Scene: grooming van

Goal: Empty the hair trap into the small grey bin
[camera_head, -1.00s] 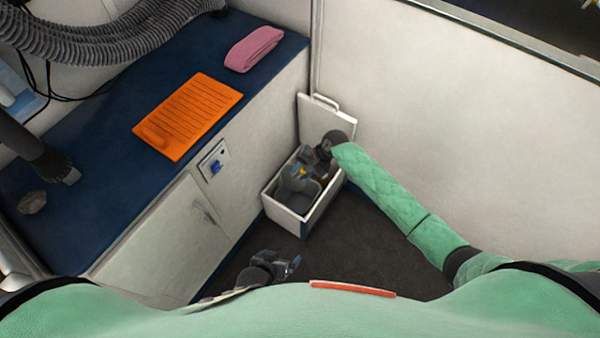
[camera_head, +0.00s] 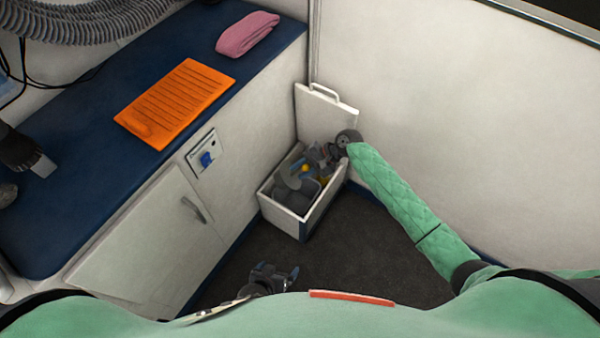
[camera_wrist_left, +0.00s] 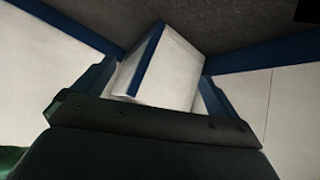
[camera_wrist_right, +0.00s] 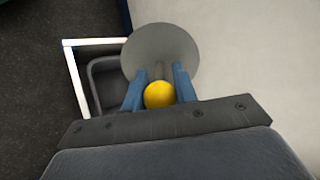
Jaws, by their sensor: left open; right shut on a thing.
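The hair trap, which I take to be the grey round disc (camera_head: 289,179) with a yellow knob (camera_head: 306,168), is over the open white box. My right gripper (camera_wrist_right: 160,88) is shut on the yellow knob, its blue fingers on either side; the grey disc (camera_wrist_right: 160,55) shows beyond. The small grey bin (camera_head: 297,196) sits inside the white box, below and beside the disc; part of it shows in the right wrist view (camera_wrist_right: 100,78). Whether hair is on the disc or in the bin cannot be seen. My left gripper (camera_head: 285,277) is open and empty above the floor.
The white box (camera_head: 318,215) stands in the corner, its lid (camera_head: 325,112) raised against the wall. A cabinet (camera_head: 150,245) with a blue top carries an orange mat (camera_head: 180,103) and a pink towel (camera_head: 247,34). The dark floor (camera_head: 345,260) in front is clear.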

